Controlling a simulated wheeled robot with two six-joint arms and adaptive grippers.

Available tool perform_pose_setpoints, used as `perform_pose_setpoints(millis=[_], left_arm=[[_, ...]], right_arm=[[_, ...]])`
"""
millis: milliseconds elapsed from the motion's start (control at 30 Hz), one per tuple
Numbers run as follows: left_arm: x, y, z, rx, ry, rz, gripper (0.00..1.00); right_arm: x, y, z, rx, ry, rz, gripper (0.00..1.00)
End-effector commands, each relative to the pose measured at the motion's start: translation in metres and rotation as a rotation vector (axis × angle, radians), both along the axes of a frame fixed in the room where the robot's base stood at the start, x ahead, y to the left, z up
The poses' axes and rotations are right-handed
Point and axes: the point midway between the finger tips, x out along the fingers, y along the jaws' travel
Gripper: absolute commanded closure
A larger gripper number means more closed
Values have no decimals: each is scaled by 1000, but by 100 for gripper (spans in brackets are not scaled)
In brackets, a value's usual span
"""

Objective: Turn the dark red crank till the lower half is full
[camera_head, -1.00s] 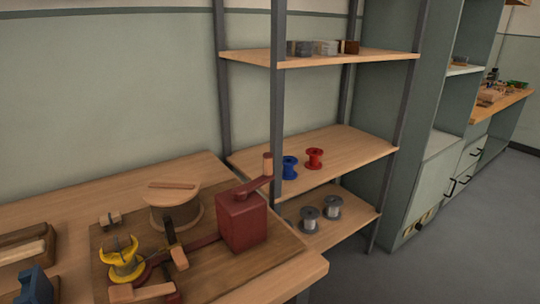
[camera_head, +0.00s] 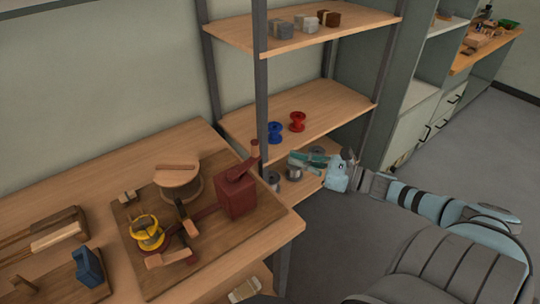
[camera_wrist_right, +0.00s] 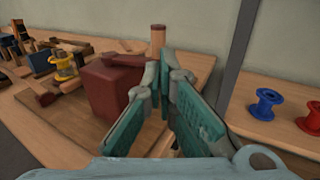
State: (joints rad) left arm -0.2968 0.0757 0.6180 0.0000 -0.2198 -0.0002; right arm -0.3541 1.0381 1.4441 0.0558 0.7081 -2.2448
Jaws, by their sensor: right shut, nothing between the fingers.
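The dark red crank has a box (camera_head: 237,194) on the brown board, with an arm and an upright handle (camera_head: 254,150) on top. In the right wrist view its box (camera_wrist_right: 108,92) is left of the fingers, and the handle (camera_wrist_right: 157,40) rises behind them. A dark red bar runs from the box to a yellow round piece (camera_head: 148,233); how full its lower half is cannot be told. My right gripper (camera_head: 299,163) is right of the crank, beside the shelf, apart from the handle. Its teal fingers (camera_wrist_right: 170,75) are shut with nothing between them. My left gripper is out of view.
A wooden drum (camera_head: 178,182) and small wooden blocks stand on the board (camera_head: 195,270). A blue object (camera_head: 88,267) is at left. A grey post (camera_head: 262,90) rises behind the crank. The shelf holds a blue spool (camera_head: 275,132) and a red spool (camera_head: 297,121), with grey spools below.

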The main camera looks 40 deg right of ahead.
Motion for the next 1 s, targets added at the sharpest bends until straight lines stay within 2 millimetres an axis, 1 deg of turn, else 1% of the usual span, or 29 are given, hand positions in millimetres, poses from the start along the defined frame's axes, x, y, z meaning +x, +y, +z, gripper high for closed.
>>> perform_pose_setpoints(millis=[33,200,300,400,567,867,1000], left_arm=[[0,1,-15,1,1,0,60],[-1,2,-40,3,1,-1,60],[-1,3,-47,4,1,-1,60],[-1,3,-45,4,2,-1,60],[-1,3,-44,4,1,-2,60],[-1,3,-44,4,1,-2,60],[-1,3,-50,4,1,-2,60]], right_arm=[[10,5,-7,0,-5,1,100],[42,21,-7,1,-7,-3,100],[57,28,-5,2,-6,-4,100],[68,34,-1,4,-4,-3,100],[75,37,-1,2,0,-4,100],[75,37,-1,1,2,-3,100],[73,32,-3,1,2,4,100]])
